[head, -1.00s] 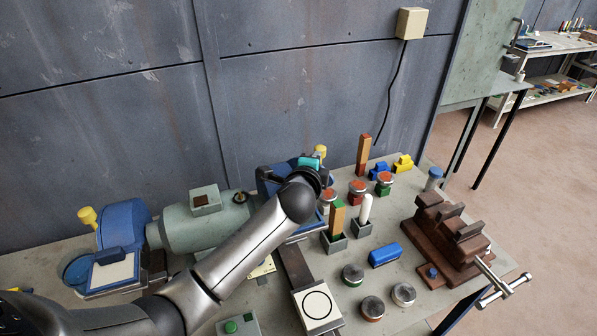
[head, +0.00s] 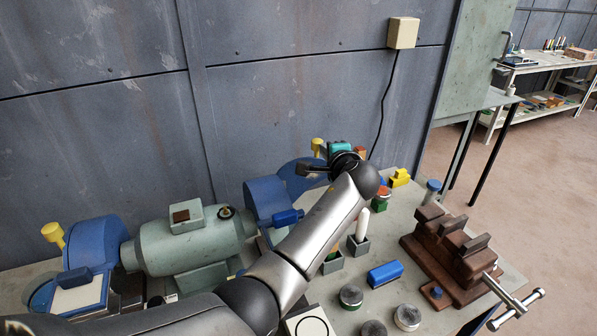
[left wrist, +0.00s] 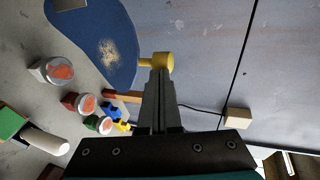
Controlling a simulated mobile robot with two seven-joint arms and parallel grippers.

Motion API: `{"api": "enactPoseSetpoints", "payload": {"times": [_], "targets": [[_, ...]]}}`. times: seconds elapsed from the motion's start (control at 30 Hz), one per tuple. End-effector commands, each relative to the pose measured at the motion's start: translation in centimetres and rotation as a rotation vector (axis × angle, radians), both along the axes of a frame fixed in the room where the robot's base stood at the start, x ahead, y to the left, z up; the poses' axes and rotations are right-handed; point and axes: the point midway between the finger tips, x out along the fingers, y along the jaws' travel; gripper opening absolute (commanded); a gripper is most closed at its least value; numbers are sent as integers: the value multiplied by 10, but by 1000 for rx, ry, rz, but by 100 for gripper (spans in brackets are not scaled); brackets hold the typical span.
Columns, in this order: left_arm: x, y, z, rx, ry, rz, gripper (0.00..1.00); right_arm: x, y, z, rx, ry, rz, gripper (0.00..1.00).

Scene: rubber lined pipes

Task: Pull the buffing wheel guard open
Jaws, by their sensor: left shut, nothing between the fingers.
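The buffing machine has a grey-green motor (head: 190,240). At its right end a blue guard plate (head: 300,178) stands out from the blue housing (head: 262,200), with a yellow knob (head: 317,146) at its upper edge. In the left wrist view the guard (left wrist: 98,40) is broad and flat, and the knob (left wrist: 160,62) sits at its edge. My left gripper (head: 314,168) is shut and empty, just beside the knob. Its fingertips (left wrist: 157,78) overlap the knob in the left wrist view; I cannot tell whether they touch. My right gripper is not in view.
A second blue guard (head: 97,243) with a yellow knob is at the left. A brown vise (head: 450,240), a blue block (head: 385,275) and several round tins stand on the right of the bench. The wall is close behind. My left arm hides the bench's middle.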

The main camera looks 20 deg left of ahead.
Motion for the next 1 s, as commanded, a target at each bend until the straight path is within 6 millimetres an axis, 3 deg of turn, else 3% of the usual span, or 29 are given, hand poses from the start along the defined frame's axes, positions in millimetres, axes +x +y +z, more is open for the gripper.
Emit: {"api": "enactPoseSetpoints", "payload": {"times": [1.0], "targets": [[0, 5, 0, 0, 1, -1, 0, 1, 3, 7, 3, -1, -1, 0]]}}
